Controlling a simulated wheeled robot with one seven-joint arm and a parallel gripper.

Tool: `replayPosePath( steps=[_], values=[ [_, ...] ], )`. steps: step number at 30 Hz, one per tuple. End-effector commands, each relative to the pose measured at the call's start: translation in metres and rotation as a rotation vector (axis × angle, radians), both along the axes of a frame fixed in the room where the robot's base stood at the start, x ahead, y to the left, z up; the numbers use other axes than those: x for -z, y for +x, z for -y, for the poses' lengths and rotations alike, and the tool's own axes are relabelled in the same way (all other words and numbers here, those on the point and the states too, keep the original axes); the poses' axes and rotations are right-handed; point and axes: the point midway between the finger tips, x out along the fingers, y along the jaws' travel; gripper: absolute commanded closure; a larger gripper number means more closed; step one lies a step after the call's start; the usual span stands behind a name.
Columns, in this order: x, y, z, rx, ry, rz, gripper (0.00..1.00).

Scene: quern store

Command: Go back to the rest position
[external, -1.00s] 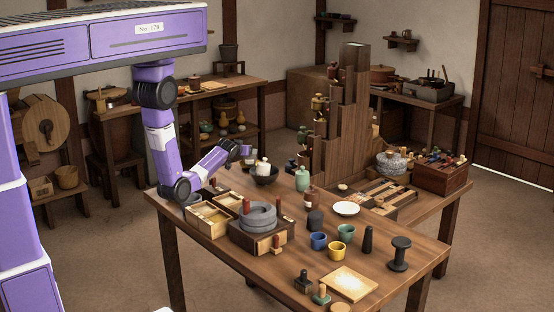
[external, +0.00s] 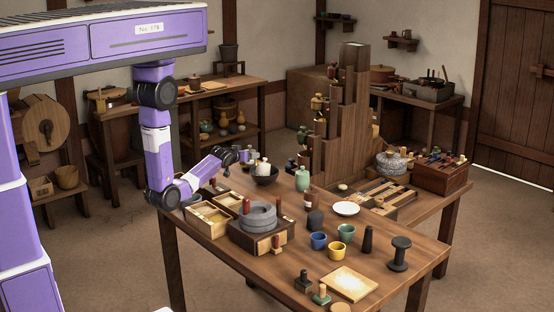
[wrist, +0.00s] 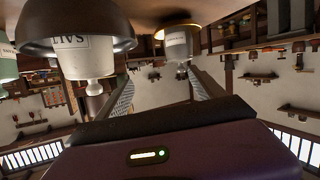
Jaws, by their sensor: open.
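My purple arm reaches down over the left end of the table (external: 350,272). My gripper (external: 234,155) is above the table's far left part, pointing right, close to a dark bowl (external: 265,178) and small labelled jars behind it. In the wrist view my gripper (wrist: 162,88) shows two separated fingers with nothing clearly held between them. A white-labelled jar (wrist: 85,55) looms near the left finger and another labelled vessel (wrist: 178,45) shows beyond the gap. I cannot tell how far the fingers are from them.
Below the arm are an open divided box (external: 208,220) and a grey stone quern (external: 257,216). A green bottle (external: 303,180) and a tall stepped wooden stand (external: 340,130) are to the right. Cups (external: 337,250) stand nearer the front. Floor left of the table is clear.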

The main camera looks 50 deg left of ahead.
Motion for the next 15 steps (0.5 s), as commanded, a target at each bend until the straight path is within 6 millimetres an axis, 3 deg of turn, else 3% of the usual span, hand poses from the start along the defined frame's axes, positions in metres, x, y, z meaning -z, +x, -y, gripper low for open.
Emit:
replayPosePath(
  steps=[1,6,11,15],
  values=[
    [0.001,-0.014,0.018,0.033,-0.016,0.033,0.22],
    [-0.018,-0.056,0.064,0.125,-0.063,0.167,0.22],
    [-0.047,-0.105,0.1,0.203,-0.108,0.296,0.22],
    [-0.074,-0.156,0.126,0.263,-0.134,0.378,0.22]
  ],
)
